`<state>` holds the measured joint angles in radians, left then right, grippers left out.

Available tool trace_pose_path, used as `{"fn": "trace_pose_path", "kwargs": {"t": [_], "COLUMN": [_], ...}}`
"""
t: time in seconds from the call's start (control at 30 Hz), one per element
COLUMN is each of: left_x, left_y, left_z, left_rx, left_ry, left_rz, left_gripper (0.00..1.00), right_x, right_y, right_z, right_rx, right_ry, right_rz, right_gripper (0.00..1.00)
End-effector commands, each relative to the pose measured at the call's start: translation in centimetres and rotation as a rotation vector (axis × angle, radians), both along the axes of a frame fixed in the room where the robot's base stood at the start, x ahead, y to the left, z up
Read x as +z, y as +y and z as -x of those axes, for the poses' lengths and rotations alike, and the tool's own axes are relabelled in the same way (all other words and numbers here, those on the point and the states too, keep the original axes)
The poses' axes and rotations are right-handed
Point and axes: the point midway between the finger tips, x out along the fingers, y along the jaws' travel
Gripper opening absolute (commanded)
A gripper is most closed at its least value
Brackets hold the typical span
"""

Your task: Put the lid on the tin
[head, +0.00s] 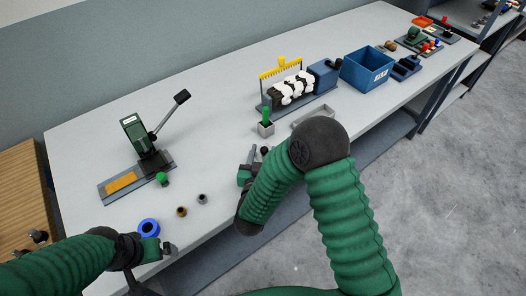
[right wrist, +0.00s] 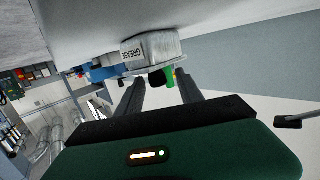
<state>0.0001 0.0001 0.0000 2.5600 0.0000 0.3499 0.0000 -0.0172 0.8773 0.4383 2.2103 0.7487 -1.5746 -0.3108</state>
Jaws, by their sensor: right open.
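The grey tin (right wrist: 152,48) marked GREASE stands on the bench and appears upside down in the right wrist view. I cannot tell whether the lid rests on the tin. A grey rectangular rim (head: 300,122) shows behind my right elbow in the head view. My right gripper (right wrist: 160,92) is open, its fingers either side of the knob in view; my arm partly hides it in the head view. My left gripper (head: 170,248) is low at the front edge, jaw state unclear.
A green lever press (head: 136,131) is at left. A blue ring (head: 148,227) and small cups lie near the left gripper. The bench middle is clear.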

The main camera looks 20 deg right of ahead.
Motion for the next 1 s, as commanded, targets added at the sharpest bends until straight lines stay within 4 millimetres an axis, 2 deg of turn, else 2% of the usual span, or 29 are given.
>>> {"fn": "trace_pose_path", "kwargs": {"t": [0.17,0.3,0.5,0.63,1.0], "left_x": [-0.3,-0.4,-0.6,-0.6,-0.6], "left_y": [0.0,0.0,0.0,0.0,0.0], "left_z": [0.0,0.0,0.0,0.0,0.0], "left_rx": [0.0,0.0,0.0,0.0,0.0], "left_ry": [0.0,0.0,0.0,0.0,0.0], "left_rz": [0.0,0.0,0.0,0.0,0.0], "left_gripper": [1.0,1.0,1.0,1.0,1.0], "right_x": [0.4,1.0,1.5,1.7,1.7], "right_y": [1.7,3.3,4.7,4.9,4.8], "right_z": [3.2,6.6,9.8,10.4,10.4], "right_rx": [0.008,0.009,0.005,0.002,0.001], "right_ry": [0.003,0.003,0.002,0.002,0.002], "right_rz": [0.001,0.002,0.0,0.002,0.001], "right_gripper": [0.44,0.44,0.44,0.44,0.44]}}
